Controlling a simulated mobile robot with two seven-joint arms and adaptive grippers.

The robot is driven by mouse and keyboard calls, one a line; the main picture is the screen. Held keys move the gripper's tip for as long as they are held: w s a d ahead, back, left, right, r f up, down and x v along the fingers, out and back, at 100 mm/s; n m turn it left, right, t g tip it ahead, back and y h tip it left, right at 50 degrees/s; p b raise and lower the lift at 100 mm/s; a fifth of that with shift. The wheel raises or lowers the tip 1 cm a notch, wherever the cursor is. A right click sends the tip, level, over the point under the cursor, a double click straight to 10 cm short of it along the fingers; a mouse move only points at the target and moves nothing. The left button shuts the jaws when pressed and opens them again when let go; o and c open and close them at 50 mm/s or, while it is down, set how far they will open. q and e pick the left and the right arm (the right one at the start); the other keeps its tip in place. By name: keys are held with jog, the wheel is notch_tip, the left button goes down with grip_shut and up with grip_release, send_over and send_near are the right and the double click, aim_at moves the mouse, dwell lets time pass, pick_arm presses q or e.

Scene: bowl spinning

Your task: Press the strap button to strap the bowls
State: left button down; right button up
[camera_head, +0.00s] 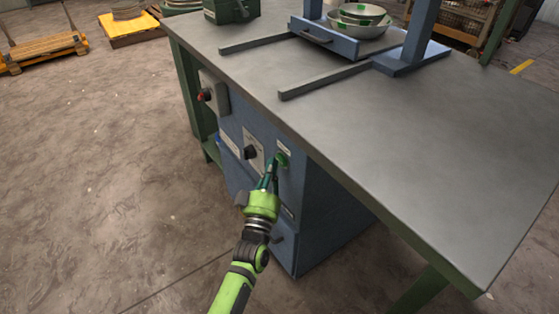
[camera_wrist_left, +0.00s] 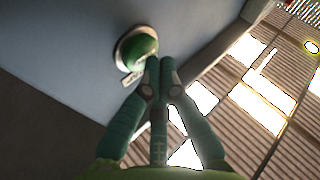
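A round green button (camera_head: 283,159) sits on the front of the blue cabinet under the worktop, below a small label that I cannot read. It also shows in the left wrist view (camera_wrist_left: 141,50) in a pale metal ring. My left gripper (camera_head: 273,166) is at the button; its fingertips (camera_wrist_left: 160,63) are together and empty, beside the button's edge in the wrist view. I cannot tell whether they touch it. Metal bowls (camera_head: 356,24) with green pieces on them are stacked in the blue press frame on the worktop. My right gripper is not in view.
A black knob (camera_head: 250,152) and a red button (camera_head: 204,96) on a grey box are left of the green button. The grey worktop (camera_head: 440,140) overhangs the panel, and its right part is clear. A yellow pallet (camera_head: 130,28) stands at the back left.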

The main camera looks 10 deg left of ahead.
pick_arm(q)
jog(key=shift+w+d, duration=0.25)
jog(key=shift+d, duration=0.05)
dwell(0.5)
jog(key=shift+s+a, duration=0.1)
jog(key=shift+s+a+p, duration=0.4)
jog(key=shift+s+a, duration=0.1)
jog(key=s+a+p, duration=0.2)
jog(key=s+a, duration=0.1)
jog(key=shift+s+a, duration=0.3)
dwell(0.4)
dwell(0.7)
